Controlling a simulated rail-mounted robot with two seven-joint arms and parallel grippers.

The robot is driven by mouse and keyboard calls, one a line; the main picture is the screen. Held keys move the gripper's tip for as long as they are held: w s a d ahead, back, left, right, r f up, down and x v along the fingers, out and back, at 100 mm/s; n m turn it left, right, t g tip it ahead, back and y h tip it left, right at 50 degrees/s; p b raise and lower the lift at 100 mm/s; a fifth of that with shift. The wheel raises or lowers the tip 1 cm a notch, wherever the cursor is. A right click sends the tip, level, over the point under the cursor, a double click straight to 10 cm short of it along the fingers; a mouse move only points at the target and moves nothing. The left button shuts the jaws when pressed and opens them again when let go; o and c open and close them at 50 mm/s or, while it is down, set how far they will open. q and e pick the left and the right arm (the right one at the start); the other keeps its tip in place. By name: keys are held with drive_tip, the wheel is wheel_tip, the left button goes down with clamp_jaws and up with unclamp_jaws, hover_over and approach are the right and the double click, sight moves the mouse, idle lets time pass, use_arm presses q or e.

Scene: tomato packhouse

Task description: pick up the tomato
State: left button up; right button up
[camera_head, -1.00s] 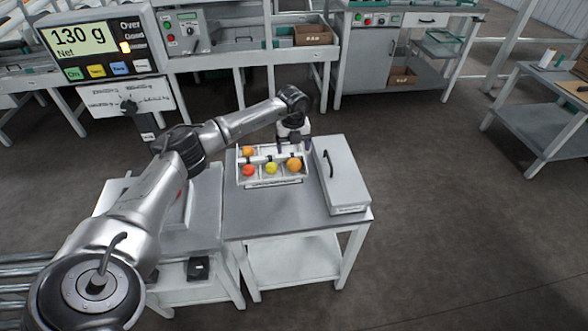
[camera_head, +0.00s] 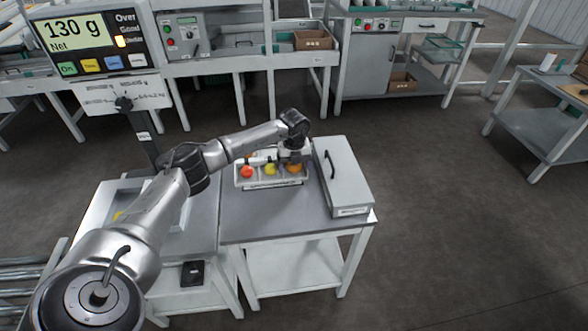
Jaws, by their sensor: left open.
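A white compartment tray (camera_head: 240,183) stands on the grey table. In its front row are a red tomato (camera_head: 247,172), a yellow tomato (camera_head: 269,169) and an orange tomato (camera_head: 295,168) at the right. Part of another orange tomato (camera_head: 248,155) shows behind the red one, mostly covered by my arm. My left gripper (camera_head: 294,162) is open and points down, right over the front right orange tomato, covering its upper part. I cannot tell whether the fingers touch it. My right gripper is not in view.
A grey lidded box (camera_head: 345,180) with a black handle stands close right of the tray. The scale display (camera_head: 78,36) at upper left reads 130 g net, with an amber light lit. The front of the table (camera_head: 270,222) is clear.

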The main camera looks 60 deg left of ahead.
use_arm(q)
drive_tip(key=shift+r, duration=0.1)
drive_tip(key=shift+c, duration=0.5)
drive_tip(key=c, duration=0.7)
